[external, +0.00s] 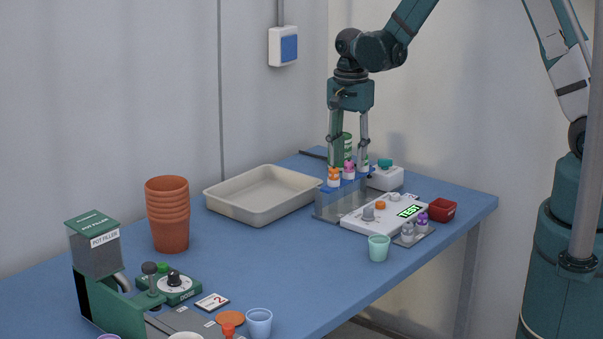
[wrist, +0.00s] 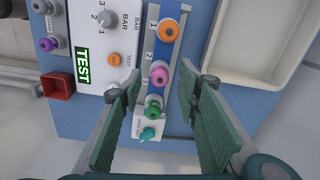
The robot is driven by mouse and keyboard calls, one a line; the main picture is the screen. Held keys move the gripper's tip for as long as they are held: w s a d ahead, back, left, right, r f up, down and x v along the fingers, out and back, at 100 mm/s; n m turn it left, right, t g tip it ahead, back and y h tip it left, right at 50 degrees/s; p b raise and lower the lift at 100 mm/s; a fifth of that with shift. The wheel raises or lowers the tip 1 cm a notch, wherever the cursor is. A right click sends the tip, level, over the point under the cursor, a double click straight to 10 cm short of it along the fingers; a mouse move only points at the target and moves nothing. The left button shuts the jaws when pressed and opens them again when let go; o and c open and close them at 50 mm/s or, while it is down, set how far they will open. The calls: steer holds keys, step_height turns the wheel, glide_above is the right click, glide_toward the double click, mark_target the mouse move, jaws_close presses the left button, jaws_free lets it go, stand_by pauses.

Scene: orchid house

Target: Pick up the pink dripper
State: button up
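The pink dripper (wrist: 158,75) stands upright in a blue numbered rack (wrist: 164,55), between an orange dripper (wrist: 168,31) and a green dripper (wrist: 153,104). In the external view the pink dripper (external: 349,170) shows between the two fingers of my gripper (external: 349,165), which points straight down over the rack. In the wrist view my gripper (wrist: 159,78) is open, with one finger on each side of the pink dripper and a gap visible on both sides. The exact fingertip height beside the dripper is hard to tell.
A test device (external: 385,213) with knobs and a lit display lies beside the rack. A cream tray (external: 258,218) is on the rack's other side. A small red box (external: 442,210), a mint cup (external: 379,248) and stacked terracotta pots (external: 169,230) stand around. A white box with a teal knob (wrist: 147,133) adjoins the rack.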

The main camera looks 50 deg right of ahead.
steer(key=shift+f, duration=0.65)
steer(key=shift+c, duration=0.6)
steer(key=c, duration=0.7)
